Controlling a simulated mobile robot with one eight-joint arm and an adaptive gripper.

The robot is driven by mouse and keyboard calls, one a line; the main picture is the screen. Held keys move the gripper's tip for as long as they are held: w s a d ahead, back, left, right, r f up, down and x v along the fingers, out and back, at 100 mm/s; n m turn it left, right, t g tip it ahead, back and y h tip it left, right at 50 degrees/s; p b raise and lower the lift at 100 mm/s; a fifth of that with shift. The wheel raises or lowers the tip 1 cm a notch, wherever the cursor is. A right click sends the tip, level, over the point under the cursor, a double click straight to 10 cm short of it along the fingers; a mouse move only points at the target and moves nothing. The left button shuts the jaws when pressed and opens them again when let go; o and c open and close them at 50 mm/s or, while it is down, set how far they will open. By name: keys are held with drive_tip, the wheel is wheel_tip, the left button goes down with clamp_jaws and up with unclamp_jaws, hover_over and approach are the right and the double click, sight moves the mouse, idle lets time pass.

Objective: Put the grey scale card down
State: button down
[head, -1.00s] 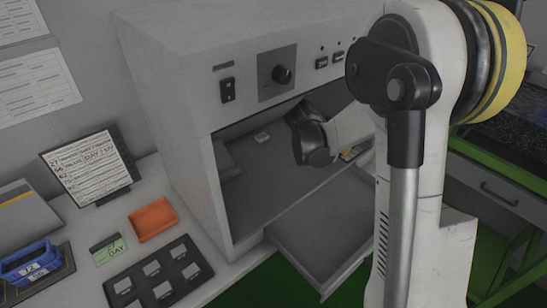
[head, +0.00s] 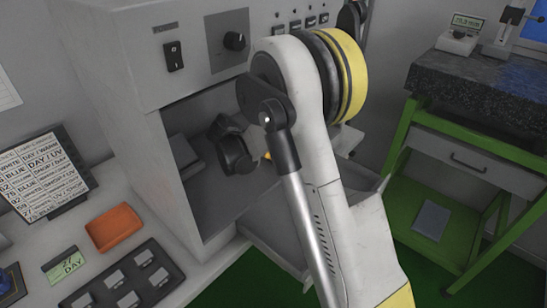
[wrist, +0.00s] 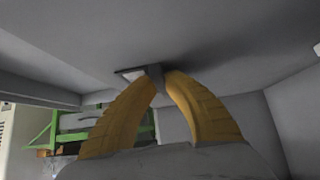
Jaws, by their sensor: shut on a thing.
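My gripper (wrist: 160,76) has two yellow fingers whose tips come together on the grey scale card (wrist: 132,75). The card is a small thin piece, grey with a pale part, and sits close to a broad plain grey surface in the wrist view. I cannot tell whether it touches that surface. In the head view, the dark wrist is inside the opening of the grey viewing booth (head: 140,90). The fingers and card are mostly hidden there by my arm.
The booth's side walls and roof enclose my wrist. A drawer (head: 270,235) is pulled out below. An orange tray (head: 114,227), a black holder with several pale chips (head: 125,285), a green DAY card (head: 64,265) and a lettered board (head: 42,180) stand left. A green-framed bench (head: 480,120) stands right.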

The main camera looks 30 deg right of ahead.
drive_tip(key=shift+r, duration=0.1)
drive_tip(key=c, duration=1.5)
unclamp_jaws()
drive_tip(key=shift+s+a+r+p, duration=0.1)
drive_tip(key=shift+a+r+p, duration=0.15)
drive_tip(key=shift+r+p, duration=0.1)
drive_tip(key=p+v, duration=0.3)
drive_tip(key=v, duration=0.3)
drive_tip(key=shift+s+a+r, duration=0.15)
drive_tip(key=shift+a+r, duration=0.05)
drive_tip(key=shift+a, duration=0.05)
